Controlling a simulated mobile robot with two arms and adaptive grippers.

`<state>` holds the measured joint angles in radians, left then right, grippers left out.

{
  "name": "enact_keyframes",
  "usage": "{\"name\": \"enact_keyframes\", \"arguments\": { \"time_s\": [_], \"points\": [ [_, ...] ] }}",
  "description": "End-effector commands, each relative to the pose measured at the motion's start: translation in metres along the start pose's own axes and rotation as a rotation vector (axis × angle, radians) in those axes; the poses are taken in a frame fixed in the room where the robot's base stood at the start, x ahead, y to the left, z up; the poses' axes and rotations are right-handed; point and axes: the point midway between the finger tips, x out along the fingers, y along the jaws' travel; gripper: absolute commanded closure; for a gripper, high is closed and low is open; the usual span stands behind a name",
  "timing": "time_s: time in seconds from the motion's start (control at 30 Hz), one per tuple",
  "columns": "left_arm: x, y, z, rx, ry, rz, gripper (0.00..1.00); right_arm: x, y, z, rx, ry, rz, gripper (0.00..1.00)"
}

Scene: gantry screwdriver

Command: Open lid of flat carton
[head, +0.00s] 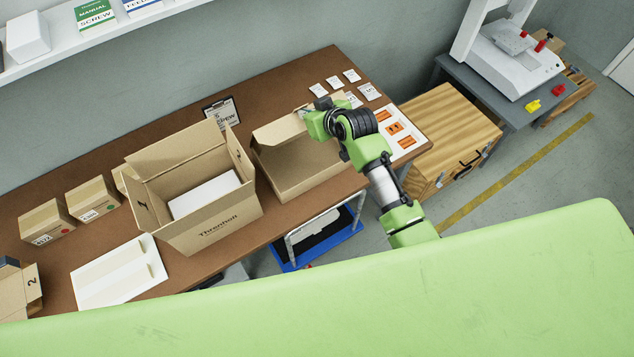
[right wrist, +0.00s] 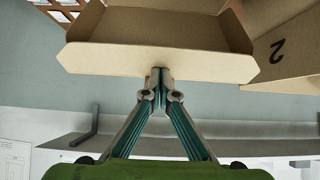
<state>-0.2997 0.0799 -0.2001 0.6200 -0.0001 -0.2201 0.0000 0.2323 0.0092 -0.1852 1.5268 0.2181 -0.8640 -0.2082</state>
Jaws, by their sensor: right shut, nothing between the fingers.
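The flat carton (head: 292,172) is a shallow brown cardboard box on the brown table, right of the large open carton. Its brown inner floor shows, and a lighter panel (head: 281,130) stands along its back edge. My right gripper (right wrist: 160,78) is shut and empty. In the right wrist view its fingertips meet in front of a cardboard panel (right wrist: 160,62); I cannot tell whether they touch it. In the head view my right arm reaches over the carton's right end and hides part of it, and the fingertips are not clear. My left gripper is not in view.
The large open carton (head: 212,217) stands close on the left. White cards (head: 333,82) and a sheet with orange labels (head: 404,133) lie at the table's right end. A clipboard (head: 222,113) lies behind. A wooden crate (head: 440,125) stands beyond the table.

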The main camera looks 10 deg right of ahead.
Motion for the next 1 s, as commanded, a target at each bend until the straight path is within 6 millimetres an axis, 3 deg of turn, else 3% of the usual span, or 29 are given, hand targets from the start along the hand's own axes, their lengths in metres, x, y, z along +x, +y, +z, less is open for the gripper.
{"name": "enact_keyframes", "arguments": {
  "time_s": [0.3, 0.7, 1.0],
  "points": [
    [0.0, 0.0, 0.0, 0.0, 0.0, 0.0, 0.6, 0.014, 0.0, -0.033, -0.001, -0.046, 0.0, 1.0],
    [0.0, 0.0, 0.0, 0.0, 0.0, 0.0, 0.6, 0.016, 0.0, -0.035, 0.0, -0.054, 0.0, 1.0],
    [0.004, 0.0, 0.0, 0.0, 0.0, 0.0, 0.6, 0.037, 0.0, -0.06, 0.0, -0.098, -0.001, 1.0]
  ]
}}
